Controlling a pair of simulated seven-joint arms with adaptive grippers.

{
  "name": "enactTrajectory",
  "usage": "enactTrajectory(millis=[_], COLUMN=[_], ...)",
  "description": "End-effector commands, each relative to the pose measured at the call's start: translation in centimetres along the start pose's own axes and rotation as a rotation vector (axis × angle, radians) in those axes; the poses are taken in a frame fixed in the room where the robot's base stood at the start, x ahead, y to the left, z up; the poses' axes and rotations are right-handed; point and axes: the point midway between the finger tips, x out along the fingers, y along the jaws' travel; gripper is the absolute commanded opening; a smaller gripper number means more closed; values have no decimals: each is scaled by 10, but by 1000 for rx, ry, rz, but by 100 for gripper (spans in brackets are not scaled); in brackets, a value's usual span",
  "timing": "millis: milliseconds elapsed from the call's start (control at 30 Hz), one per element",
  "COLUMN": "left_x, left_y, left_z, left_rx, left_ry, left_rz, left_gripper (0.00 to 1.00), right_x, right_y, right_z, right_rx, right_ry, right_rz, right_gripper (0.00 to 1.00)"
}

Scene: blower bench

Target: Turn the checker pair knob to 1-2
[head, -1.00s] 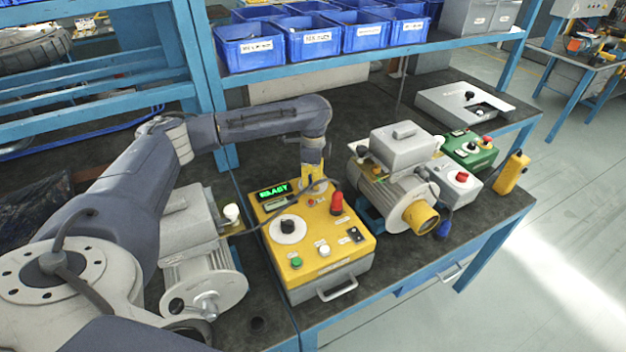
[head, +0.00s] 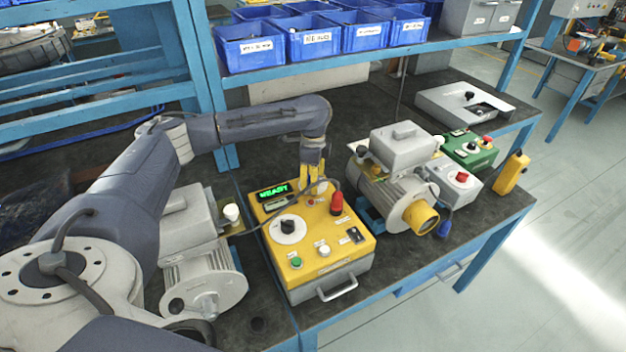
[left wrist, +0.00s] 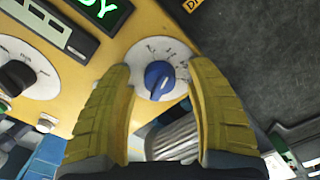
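The checker is a yellow-topped box (head: 338,256) on the bench, with a green lit display (head: 273,191) reading READY. In the left wrist view a blue knob (left wrist: 159,78) sits on a white dial (left wrist: 176,53) with small marks that I cannot read. A pale line on the knob points toward the lower left of that view. My left gripper (left wrist: 158,88) is open, one yellow finger on each side of the knob, with gaps visible. In the head view my left gripper (head: 312,180) points down over the checker's far edge and hides the blue knob. My right gripper is not seen.
A larger black knob (head: 288,226) on a white dial, a red part (head: 336,203) and green and white buttons share the checker's top. A cable runs across it. Motors stand left (head: 205,285) and right (head: 395,195). A blue-legged shelf with blue bins (head: 250,47) stands behind.

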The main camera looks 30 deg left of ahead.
Motion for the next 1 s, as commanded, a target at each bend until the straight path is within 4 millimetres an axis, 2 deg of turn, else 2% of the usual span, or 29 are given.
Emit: enactTrajectory(millis=[233,367,800,1000], left_x=[-2,-12,-86,-108], left_y=[0,0,-1,-1], left_z=[0,0,0,0], left_rx=[0,1,0,0], left_ry=[0,0,1,0], left_rz=[0,-2,-3,-2], left_gripper=[55,55,55,55], right_x=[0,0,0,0], right_y=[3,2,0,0], right_z=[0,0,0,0], right_rx=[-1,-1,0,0], right_ry=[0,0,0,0], right_rz=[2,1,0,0], right_gripper=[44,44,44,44])
